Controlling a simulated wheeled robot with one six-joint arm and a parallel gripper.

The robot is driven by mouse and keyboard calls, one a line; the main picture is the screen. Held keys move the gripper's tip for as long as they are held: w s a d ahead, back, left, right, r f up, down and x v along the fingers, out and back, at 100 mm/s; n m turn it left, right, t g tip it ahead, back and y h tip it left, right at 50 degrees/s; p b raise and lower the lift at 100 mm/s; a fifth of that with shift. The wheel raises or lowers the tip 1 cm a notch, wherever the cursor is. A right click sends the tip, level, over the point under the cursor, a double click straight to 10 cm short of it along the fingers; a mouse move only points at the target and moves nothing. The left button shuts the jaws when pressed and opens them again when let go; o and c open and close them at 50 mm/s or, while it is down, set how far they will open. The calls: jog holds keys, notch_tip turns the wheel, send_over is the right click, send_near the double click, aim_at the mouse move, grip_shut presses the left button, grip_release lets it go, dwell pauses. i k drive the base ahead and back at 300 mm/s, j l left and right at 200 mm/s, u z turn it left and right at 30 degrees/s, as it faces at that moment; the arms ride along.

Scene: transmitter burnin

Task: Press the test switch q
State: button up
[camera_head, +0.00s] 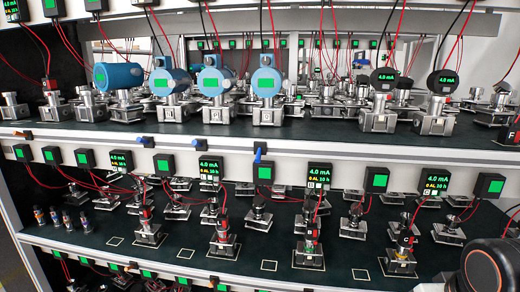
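I cannot read a letter q anywhere, so I cannot tell which part is test switch q. Small black boxes with green faces, such as this one (164,165), line the same rail. Larger black displays there read 4.0 mA, such as this one (319,175). My gripper is not in view. A dark round part with an orange ring at the lower right appears to be my arm.
Blue transmitters (266,82) and dark round-faced ones (443,82) stand in metal fixtures on the upper shelf. Several smaller fixtures (223,243) fill the lower shelf. Red and black wires hang in front of both shelves. Empty outlined squares (188,253) lie along the lower front.

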aim_at(258, 160)
jog(key=i+j, duration=0.15)
jog(key=j, duration=0.2)
jog(key=i+j, duration=0.15)
jog(key=j, duration=0.25)
jog(key=i+j+z, duration=0.1)
jog(key=j, duration=0.25)
jog(key=i+j, duration=0.2)
jog(key=j, duration=0.2)
